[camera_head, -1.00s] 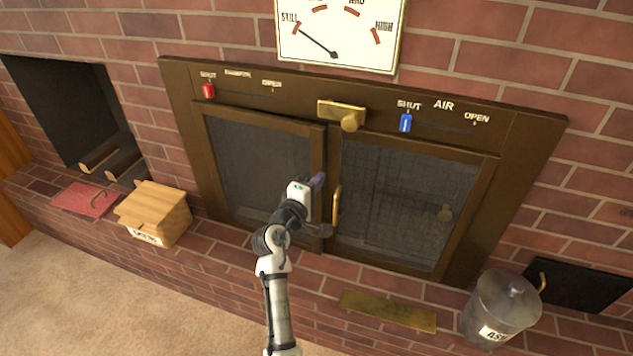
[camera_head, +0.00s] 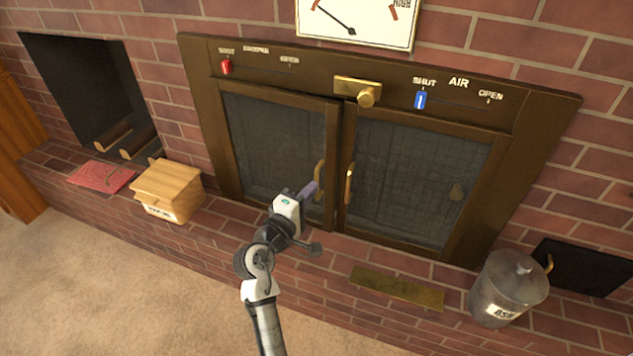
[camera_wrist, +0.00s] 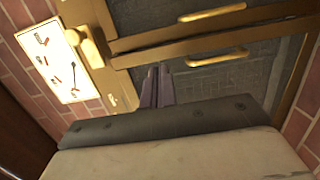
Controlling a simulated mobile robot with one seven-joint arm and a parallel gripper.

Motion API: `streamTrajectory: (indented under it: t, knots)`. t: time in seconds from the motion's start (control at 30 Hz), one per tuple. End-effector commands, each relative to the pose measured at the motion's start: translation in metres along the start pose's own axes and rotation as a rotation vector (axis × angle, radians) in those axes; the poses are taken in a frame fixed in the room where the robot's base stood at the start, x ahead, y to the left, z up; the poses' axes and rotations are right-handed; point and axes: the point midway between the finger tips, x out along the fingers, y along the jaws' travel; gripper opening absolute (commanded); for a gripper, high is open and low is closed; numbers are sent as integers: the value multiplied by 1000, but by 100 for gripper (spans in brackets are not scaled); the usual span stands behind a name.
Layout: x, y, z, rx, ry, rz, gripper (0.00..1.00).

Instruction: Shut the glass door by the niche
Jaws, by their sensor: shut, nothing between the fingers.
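The left glass door (camera_head: 275,145), on the side of the log niche (camera_head: 85,90), has a dark bronze frame and a brass handle (camera_head: 319,178) near its right edge. It looks nearly flush with the surround, and a narrow dark gap runs beside the right glass door (camera_head: 415,180). I cannot tell whether it is fully closed. My gripper (camera_head: 311,188) is shut and empty, its purple fingers in front of the left door's right edge, close to the handle. In the wrist view the fingertips (camera_wrist: 157,72) point at the door frames; contact is unclear.
A brass latch (camera_head: 360,92) sits above the seam, between a red slider (camera_head: 226,67) and a blue slider (camera_head: 421,100). A wooden box (camera_head: 170,190) stands on the ledge at left and a metal ash bin (camera_head: 508,290) at right. Carpet lies in front.

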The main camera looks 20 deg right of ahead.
Motion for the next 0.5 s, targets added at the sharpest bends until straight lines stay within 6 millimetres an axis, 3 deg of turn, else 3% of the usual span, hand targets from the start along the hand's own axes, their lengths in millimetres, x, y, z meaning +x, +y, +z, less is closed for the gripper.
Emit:
streamTrajectory:
  t: [0.23,0.37,0.5]
  knots:
    - [-4,-48,-19,-7,85,-4,0]
    - [4,-54,-21,-1,94,-2,0]
    - [26,-53,-22,0,90,-3,0]
